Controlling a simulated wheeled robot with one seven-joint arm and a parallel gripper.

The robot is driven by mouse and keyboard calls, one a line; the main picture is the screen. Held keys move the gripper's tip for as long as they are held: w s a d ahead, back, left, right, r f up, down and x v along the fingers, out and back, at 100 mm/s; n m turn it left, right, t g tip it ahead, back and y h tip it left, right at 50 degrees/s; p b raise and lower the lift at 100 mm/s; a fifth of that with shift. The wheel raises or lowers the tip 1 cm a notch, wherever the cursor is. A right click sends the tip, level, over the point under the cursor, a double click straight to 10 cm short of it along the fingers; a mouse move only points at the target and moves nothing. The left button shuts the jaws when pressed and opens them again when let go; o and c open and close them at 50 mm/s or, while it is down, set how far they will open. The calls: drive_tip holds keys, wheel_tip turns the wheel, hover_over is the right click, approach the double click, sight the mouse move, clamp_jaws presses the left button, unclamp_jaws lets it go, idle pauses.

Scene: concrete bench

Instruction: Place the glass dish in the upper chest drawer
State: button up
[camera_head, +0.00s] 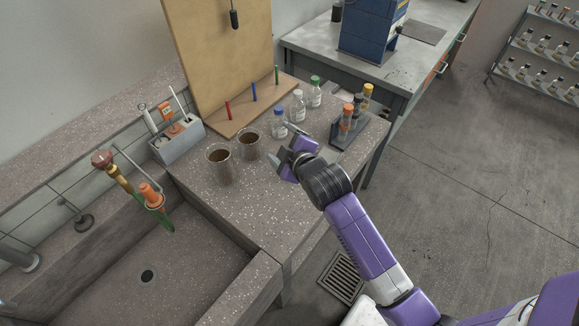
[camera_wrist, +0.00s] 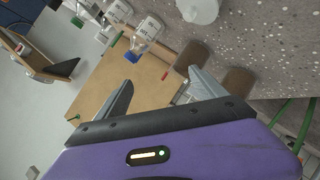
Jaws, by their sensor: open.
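My gripper (camera_head: 284,142) is open over the stone bench, near the bottles and the two brown-filled cups. Its two fingers also stand apart in the wrist view (camera_wrist: 160,77), with nothing held between them. I cannot make out the glass dish with certainty. A pale round thing (camera_wrist: 198,9) shows at the top edge of the wrist view, and I cannot tell whether it is the dish. A blue chest (camera_head: 369,32) stands on the grey table at the back. Its upper part is cut off by the frame, and I cannot tell whether a drawer is open.
Two cups (camera_head: 219,166) (camera_head: 249,145) stand left of my gripper. A blue-capped bottle (camera_head: 279,123) stands close behind it. A dark rack (camera_head: 350,130) with capped tubes is to the right. A pegged wooden board (camera_head: 215,55) stands behind. The bench front (camera_head: 240,213) is clear.

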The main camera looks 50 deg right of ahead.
drive_tip(key=w+d+r+g, duration=0.1)
drive_tip(key=w+d+r, duration=0.2)
drive_tip(key=w+d, duration=0.15)
drive_tip(key=s+a+f+n+g+y, duration=0.1)
drive_tip(key=s+n+g, duration=0.1)
drive_tip(key=n+g, duration=0.1)
drive_tip(key=s+a+f+n+g+y+p, duration=0.1)
drive_tip(key=f+n+g+y, duration=0.1)
drive_tip(key=n+g, duration=0.2)
drive_tip(key=s+a+f+n+g+y, duration=0.1)
drive_tip(key=s+n+g+y, duration=0.1)
drive_tip(key=n, duration=0.4)
drive_tip(key=shift+s+f+g, duration=0.3)
drive_tip(key=shift+f+g, duration=0.1)
drive_tip(key=shift+g, duration=0.5)
drive_tip(key=shift+s+f, duration=0.1)
drive_tip(key=shift+f, duration=0.7)
drive_tip(key=shift+d+f+p, duration=0.2)
drive_tip(key=shift+f+p, duration=0.2)
drive_tip(key=shift+f, duration=2.6)
drive_tip(key=c, duration=1.6)
drive_tip(key=shift+o, duration=0.2)
drive_tip(key=shift+r, duration=0.1)
